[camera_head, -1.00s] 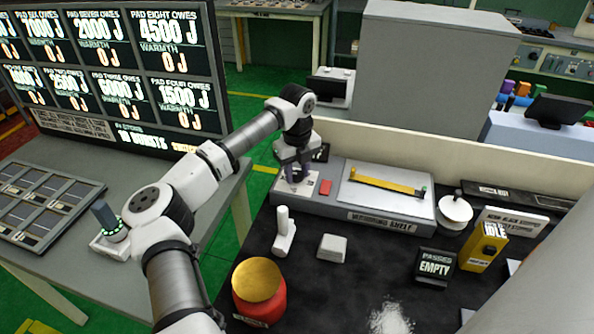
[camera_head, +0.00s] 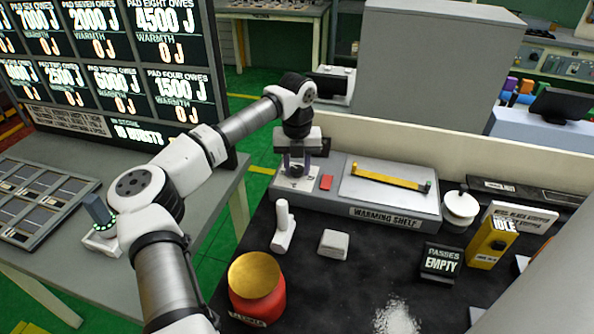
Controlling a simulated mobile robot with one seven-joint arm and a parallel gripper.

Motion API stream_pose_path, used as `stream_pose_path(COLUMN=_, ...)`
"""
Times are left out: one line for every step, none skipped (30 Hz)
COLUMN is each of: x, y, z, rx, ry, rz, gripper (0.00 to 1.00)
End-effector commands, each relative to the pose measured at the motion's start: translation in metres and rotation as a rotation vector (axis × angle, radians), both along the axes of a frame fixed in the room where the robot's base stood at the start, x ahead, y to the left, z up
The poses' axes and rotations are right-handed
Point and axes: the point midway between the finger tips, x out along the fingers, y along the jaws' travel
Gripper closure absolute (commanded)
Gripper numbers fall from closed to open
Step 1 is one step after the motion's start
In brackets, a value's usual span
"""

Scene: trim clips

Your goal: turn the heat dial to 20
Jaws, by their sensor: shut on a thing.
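The warming shelf (camera_head: 355,212) is a long grey unit along the back of the black work surface. The heat dial (camera_head: 297,171) is a small dark knob on the pale panel at its left end. My gripper (camera_head: 298,168) points down over this panel, with a finger on either side of the dial, and is shut on it. The fingers partly cover the dial. Its scale and pointer are too small to read, so I cannot tell its setting.
A white-handled tool (camera_head: 284,232), a grey block (camera_head: 333,243) and a red jar (camera_head: 257,297) stand in front. The warmth board (camera_head: 120,70) is at left.

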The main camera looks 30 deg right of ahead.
Motion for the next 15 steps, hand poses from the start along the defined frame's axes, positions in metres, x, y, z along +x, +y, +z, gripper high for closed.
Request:
stream_pose_path(x=0.0007, y=0.0003, z=-0.0022, rx=0.000, ry=-0.002, rz=-0.043, gripper=0.89)
stream_pose_path(x=0.0008, y=0.0003, z=-0.0019, rx=0.001, ry=-0.003, rz=-0.072, gripper=0.89)
stream_pose_path(x=0.0009, y=0.0004, z=-0.0017, rx=0.000, ry=-0.004, rz=-0.109, gripper=0.89)
stream_pose_path(x=0.0009, y=0.0003, z=-0.0016, rx=0.000, ry=-0.004, rz=-0.138, gripper=0.89)
stream_pose_path(x=0.0007, y=0.0002, z=-0.0016, rx=0.000, ry=-0.002, rz=-0.167, gripper=0.89)
stream_pose_path(x=0.0007, y=0.0000, z=-0.0014, rx=-0.001, ry=-0.002, rz=-0.204, gripper=0.89)
stream_pose_path(x=0.0009, y=0.0001, z=-0.0011, rx=-0.001, ry=-0.003, rz=-0.233, gripper=0.89)
stream_pose_path(x=0.0010, y=0.0001, z=-0.0010, rx=-0.001, ry=-0.003, rz=-0.262, gripper=0.89)
stream_pose_path(x=0.0009, y=0.0001, z=-0.0011, rx=-0.001, ry=-0.003, rz=-0.299, gripper=0.89)
stream_pose_path(x=0.0007, y=0.0000, z=-0.0011, rx=0.000, ry=-0.002, rz=-0.328, gripper=0.89)
stream_pose_path(x=0.0006, y=0.0001, z=-0.0012, rx=0.000, ry=-0.002, rz=-0.356, gripper=0.89)
stream_pose_path(x=0.0007, y=0.0002, z=-0.0010, rx=0.000, ry=-0.002, rz=-0.394, gripper=0.89)
stream_pose_path(x=0.0008, y=0.0002, z=-0.0008, rx=0.000, ry=-0.003, rz=-0.423, gripper=0.89)
stream_pose_path(x=0.0008, y=0.0002, z=-0.0006, rx=0.000, ry=-0.003, rz=-0.451, gripper=0.89)
stream_pose_path(x=0.0008, y=0.0001, z=-0.0004, rx=0.000, ry=-0.002, rz=-0.489, gripper=0.89)
